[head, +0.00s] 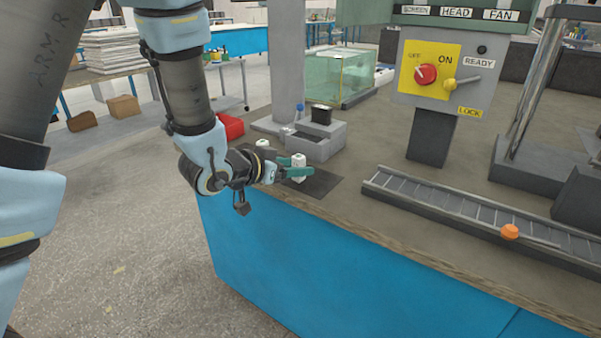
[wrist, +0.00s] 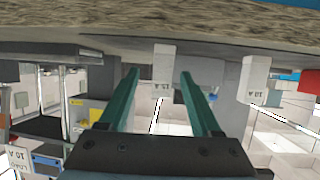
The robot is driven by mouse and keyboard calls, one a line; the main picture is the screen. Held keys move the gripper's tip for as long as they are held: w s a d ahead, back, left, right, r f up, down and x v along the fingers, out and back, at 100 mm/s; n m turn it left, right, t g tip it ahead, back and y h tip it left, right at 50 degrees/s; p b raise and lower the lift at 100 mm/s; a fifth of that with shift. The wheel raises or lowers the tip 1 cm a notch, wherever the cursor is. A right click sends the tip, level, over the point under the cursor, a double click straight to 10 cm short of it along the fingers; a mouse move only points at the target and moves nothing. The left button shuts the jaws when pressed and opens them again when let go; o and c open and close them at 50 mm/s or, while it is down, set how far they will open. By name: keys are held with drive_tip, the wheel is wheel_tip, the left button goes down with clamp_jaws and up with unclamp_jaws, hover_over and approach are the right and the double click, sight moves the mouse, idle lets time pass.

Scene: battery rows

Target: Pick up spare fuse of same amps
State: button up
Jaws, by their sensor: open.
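My gripper (head: 301,167) is open, with its green fingers low over the dark mat (head: 322,184) at the bench's near left corner. A white block-shaped fuse (head: 299,160) stands upright at the fingertips. In the wrist view this fuse (wrist: 164,62) shows between the two finger ends, with a gap on each side; its small print looks like 15 A but is hard to read.
A grey fixture with a black block (head: 321,114) stands behind the mat. A red bin (head: 231,127) is at the left edge. A control panel (head: 440,75) and a conveyor (head: 470,215) with an orange piece (head: 510,232) lie to the right. A load label (wrist: 17,158) reads 10 A.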

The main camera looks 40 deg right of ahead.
drive_tip(key=shift+x, duration=2.7)
drive_tip(key=shift+w+a+f, duration=0.1)
drive_tip(key=shift+w+f, duration=0.05)
clamp_jaws()
